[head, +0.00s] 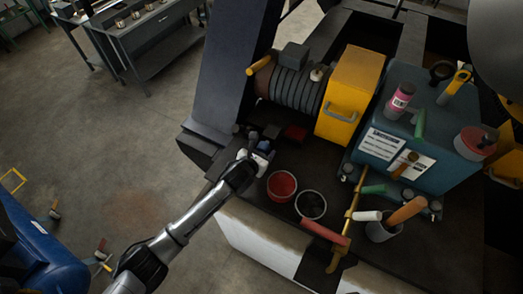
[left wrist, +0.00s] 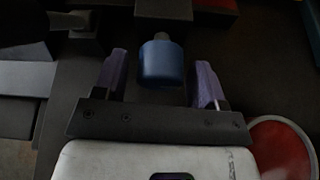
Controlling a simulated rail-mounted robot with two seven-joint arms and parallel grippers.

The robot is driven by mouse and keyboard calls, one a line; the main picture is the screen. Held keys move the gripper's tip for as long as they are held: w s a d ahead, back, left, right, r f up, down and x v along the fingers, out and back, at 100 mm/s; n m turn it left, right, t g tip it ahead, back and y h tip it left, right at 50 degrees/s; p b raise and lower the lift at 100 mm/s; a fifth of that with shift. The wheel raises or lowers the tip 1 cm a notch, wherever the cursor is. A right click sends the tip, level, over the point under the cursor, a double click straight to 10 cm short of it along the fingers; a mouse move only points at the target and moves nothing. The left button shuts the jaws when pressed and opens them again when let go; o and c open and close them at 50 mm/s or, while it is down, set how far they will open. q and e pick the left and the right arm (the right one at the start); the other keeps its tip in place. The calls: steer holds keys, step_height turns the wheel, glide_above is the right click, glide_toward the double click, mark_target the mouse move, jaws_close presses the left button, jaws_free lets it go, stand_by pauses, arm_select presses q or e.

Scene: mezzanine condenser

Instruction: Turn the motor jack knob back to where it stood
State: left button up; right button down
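The knob (left wrist: 161,62) is a blue cylinder on a short grey stem, seen in the left wrist view. My left gripper (left wrist: 160,72) is open, with one purple-padded finger on each side of the knob. Dark gaps show between both fingers and the knob. In the head view my left gripper (head: 264,146) is low at the front left of the ribbed motor (head: 290,86); the knob is hard to make out there. My right gripper is not in view.
A red-filled can (head: 282,185) and a dark can (head: 311,204) stand right of my left gripper. A yellow box (head: 352,82) stands beside the motor. A teal case (head: 425,135) with bottles and tools is farther right.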

arm_select(q)
steer(key=c, duration=0.8)
steer(key=m+t+y+p, duration=0.1)
steer(key=m+p, duration=0.1)
steer(key=shift+r+m+y+p, duration=0.15)
steer(key=shift+m+y+p, duration=0.2)
steer(key=shift+m+y, duration=0.05)
steer(key=shift+m+t+y+p, duration=0.35)
steer(key=shift+m+p, duration=0.25)
steer(key=shift+m, duration=0.3)
steer(key=o, duration=0.9)
